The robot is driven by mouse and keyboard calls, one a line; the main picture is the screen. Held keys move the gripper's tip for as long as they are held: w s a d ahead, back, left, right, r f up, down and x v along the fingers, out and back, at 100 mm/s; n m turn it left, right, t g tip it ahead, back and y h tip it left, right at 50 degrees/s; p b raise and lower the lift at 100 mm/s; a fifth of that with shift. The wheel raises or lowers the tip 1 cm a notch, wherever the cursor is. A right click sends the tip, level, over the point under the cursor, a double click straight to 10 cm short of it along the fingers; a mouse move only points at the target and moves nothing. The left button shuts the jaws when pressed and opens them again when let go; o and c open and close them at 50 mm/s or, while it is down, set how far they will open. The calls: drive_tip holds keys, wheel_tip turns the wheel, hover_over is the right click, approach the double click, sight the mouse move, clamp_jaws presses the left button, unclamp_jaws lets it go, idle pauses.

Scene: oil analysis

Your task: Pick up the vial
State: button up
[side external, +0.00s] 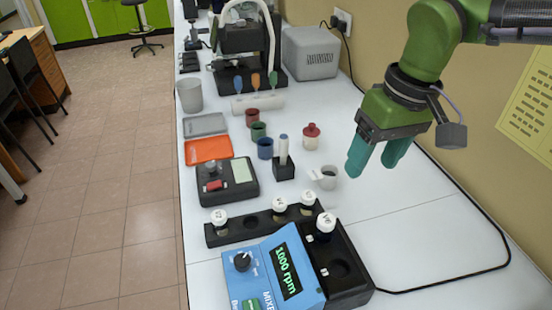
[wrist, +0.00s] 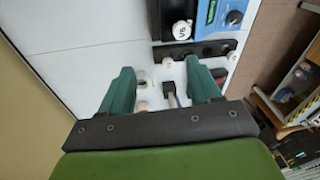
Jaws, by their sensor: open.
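Several vials with white caps stand upright near the front. One vial (side external: 219,217) is at the left end of a black rack (side external: 240,231), and two more (side external: 279,205) (side external: 308,197) are toward its right end. Another vial (side external: 325,224) stands in the black block of the blue mixer (side external: 275,270); its labelled cap also shows in the wrist view (wrist: 181,30). My gripper (side external: 376,162) is open and empty, above the table behind and to the right of the vials. In the wrist view my gripper (wrist: 160,72) has its green fingers spread with no vial between them.
A small white cup (side external: 325,178), a black stand (side external: 284,170) and a red-and-white bottle (side external: 311,137) stand near my gripper. A dark device (side external: 228,182) and an orange tray (side external: 208,149) lie to the left. The table's right side (side external: 420,225) is clear apart from a black cable.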

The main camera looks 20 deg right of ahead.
drive_tip(key=h, duration=0.1)
hover_over(327, 220)
wheel_tip(327, 220, up, 2)
drive_tip(key=m+g, duration=0.1)
wheel_tip(327, 220, down, 16)
drive_tip(key=shift+f, duration=0.25)
drive_tip(key=c, duration=1.1)
drive_tip(key=shift+r, duration=0.15)
